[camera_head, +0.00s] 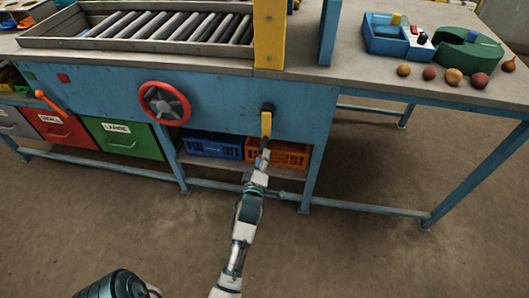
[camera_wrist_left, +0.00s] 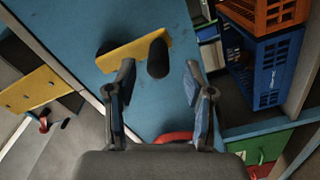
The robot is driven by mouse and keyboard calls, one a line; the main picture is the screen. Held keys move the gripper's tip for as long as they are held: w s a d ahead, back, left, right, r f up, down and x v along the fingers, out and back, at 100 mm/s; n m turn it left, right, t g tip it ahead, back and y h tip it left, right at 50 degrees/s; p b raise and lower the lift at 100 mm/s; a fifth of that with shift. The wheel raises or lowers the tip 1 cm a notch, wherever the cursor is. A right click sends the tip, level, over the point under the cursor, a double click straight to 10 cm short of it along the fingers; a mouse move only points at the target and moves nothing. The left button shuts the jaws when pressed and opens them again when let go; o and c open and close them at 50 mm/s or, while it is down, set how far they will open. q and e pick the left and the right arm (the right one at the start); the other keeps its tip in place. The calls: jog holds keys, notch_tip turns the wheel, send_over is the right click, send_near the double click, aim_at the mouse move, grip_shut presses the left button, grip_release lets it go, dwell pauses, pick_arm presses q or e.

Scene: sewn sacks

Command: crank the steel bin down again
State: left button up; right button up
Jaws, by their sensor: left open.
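A yellow crank arm (camera_head: 266,124) hangs down from a dark hub on the blue front panel of the bench. In the left wrist view the yellow crank arm (camera_wrist_left: 128,54) carries a black grip (camera_wrist_left: 158,58) that sticks out toward me. My left gripper (camera_head: 263,158) is just below the crank in the head view. In the left wrist view my left gripper (camera_wrist_left: 160,70) is open, with the black grip between its fingertips; contact cannot be told. I cannot make out a steel bin for certain. My right gripper is not in view.
A red handwheel (camera_head: 165,103) is left of the crank. Blue crate (camera_head: 212,147) and orange crate (camera_head: 290,154) stand on the shelf below. A roller bed (camera_head: 150,26) and yellow post (camera_head: 269,35) are above. Red (camera_head: 65,128) and green (camera_head: 122,138) drawers are at left.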

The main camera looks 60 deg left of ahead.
pick_arm(q)
jog(key=shift+v, duration=1.7)
jog(key=shift+a+f, duration=0.1)
